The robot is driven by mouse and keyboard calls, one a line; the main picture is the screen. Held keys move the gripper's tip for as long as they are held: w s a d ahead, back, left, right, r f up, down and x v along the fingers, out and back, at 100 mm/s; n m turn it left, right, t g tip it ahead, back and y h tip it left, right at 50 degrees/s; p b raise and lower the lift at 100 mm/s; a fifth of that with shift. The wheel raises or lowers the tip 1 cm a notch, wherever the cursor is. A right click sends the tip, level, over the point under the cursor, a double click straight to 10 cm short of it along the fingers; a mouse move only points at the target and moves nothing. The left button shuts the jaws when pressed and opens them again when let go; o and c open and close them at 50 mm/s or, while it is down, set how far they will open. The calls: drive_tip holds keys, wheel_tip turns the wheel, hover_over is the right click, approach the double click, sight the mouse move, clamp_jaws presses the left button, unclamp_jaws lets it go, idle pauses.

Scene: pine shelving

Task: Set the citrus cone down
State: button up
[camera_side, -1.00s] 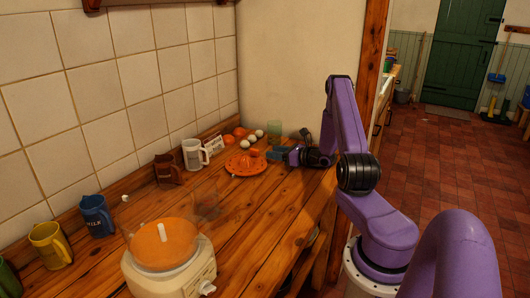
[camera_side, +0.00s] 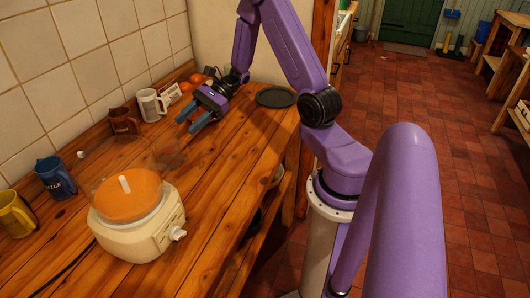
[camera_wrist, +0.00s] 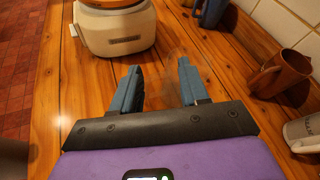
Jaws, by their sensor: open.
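I cannot make out a separate citrus cone in either current view. The spot beside the white mug where an orange squeezer showed earlier is largely behind my gripper. My gripper (camera_side: 187,124) is open above the worktop, with its blue fingers pointing toward the near left. In the wrist view my gripper (camera_wrist: 160,66) has bare wood and a faint clear object between its fingers and holds nothing. A cream machine (camera_side: 142,238) with an orange top (camera_side: 112,206) and a white spindle stands at the near end; its base (camera_wrist: 117,38) shows ahead of the fingers.
A white mug (camera_side: 148,106), brown jug (camera_side: 122,121), blue mug (camera_side: 55,178) and yellow mug (camera_side: 14,214) line the tiled wall. A clear vessel (camera_side: 171,154) stands behind the machine. A dark round plate (camera_side: 276,97) lies at the far right. The worktop's right middle is clear.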

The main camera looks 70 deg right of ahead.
drive_tip(key=s+a+r+n+g+h, duration=0.2)
drive_tip(key=s+a+n+g+h, duration=0.2)
drive_tip(key=s+a+n+g, duration=0.8)
drive_tip(key=s+r+n+t+h, duration=0.3)
drive_tip(key=s+n+t+h, duration=0.4)
drive_tip(key=s+n, duration=0.7)
drive_tip(key=n+h, duration=0.1)
drive_tip(key=n, duration=0.4)
drive_tip(key=shift+s+n, duration=0.15)
drive_tip(key=shift+n, duration=0.25)
